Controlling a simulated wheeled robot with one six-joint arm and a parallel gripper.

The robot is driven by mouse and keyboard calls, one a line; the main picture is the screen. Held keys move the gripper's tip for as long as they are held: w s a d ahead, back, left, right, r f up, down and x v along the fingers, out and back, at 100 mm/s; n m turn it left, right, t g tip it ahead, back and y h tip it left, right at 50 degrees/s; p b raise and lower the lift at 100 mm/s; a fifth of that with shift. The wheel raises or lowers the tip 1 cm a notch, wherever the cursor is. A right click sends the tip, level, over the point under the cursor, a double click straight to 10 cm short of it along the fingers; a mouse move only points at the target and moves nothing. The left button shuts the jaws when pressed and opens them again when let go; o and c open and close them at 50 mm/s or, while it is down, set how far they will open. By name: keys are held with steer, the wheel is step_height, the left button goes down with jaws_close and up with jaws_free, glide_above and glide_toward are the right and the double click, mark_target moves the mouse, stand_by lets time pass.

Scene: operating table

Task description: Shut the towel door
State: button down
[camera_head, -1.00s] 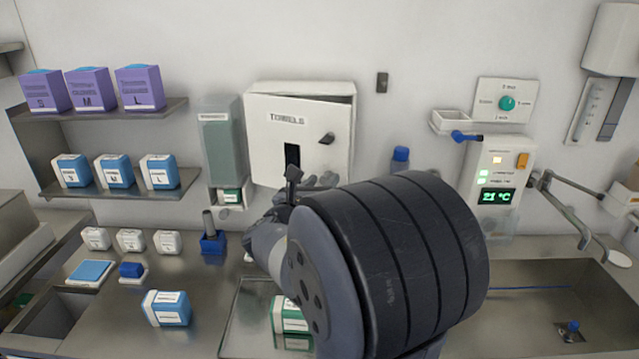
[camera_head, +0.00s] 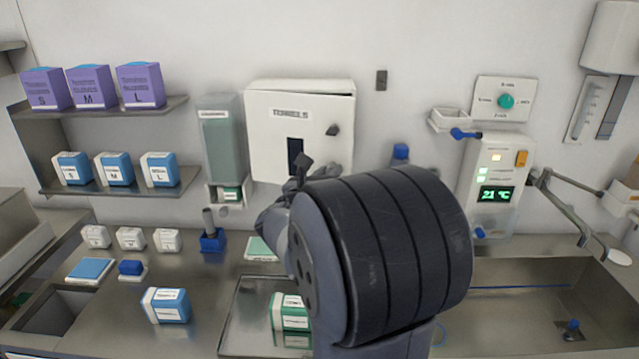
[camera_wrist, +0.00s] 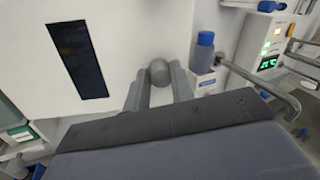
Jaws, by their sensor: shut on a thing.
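The white towel cabinet (camera_head: 345,87) hangs on the back wall. Its door (camera_head: 262,150), labelled TOWELS with a dark upright window, stands nearly flush with the cabinet. A thin dark line shows along its upper right edge; I cannot tell whether it is fully shut. In the wrist view, my gripper (camera_wrist: 159,90) is shut on a round grey knob (camera_wrist: 158,72), one finger on each side, with the door's window (camera_wrist: 78,60) to the left. In the head view, my arm hides the fingertips. A small dark fitting (camera_head: 333,130) shows on the door's right side.
A dispenser (camera_head: 222,140) hangs close left of the cabinet. A blue-capped bottle (camera_head: 400,152) stands to its right and also shows in the wrist view (camera_wrist: 205,45). A control unit with a display (camera_head: 495,190) and a tap arm (camera_head: 565,205) are farther right.

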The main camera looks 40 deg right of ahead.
mark_target(335, 164)
steer(key=b+x, duration=0.1)
steer(key=x, duration=0.4)
steer(key=shift+w+f, duration=0.15)
steer(key=shift+w, duration=0.1)
steer(key=c, duration=1.6)
jaws_free()
steer(key=o, duration=0.3)
steer(key=shift+s+d+r, duration=0.2)
steer(key=shift+s, duration=0.05)
steer(key=shift+o, duration=0.2)
steer(key=shift+a, duration=0.1)
steer(key=shift+s+a+f, duration=0.25)
steer(key=shift+a, duration=0.3)
steer(key=b+v, duration=0.1)
steer(key=v, duration=0.8)
steer(key=shift+a+r+b, duration=0.25)
steer(key=shift+a+b, duration=0.1)
steer(key=shift+b, duration=0.05)
steer(key=shift+s, duration=0.1)
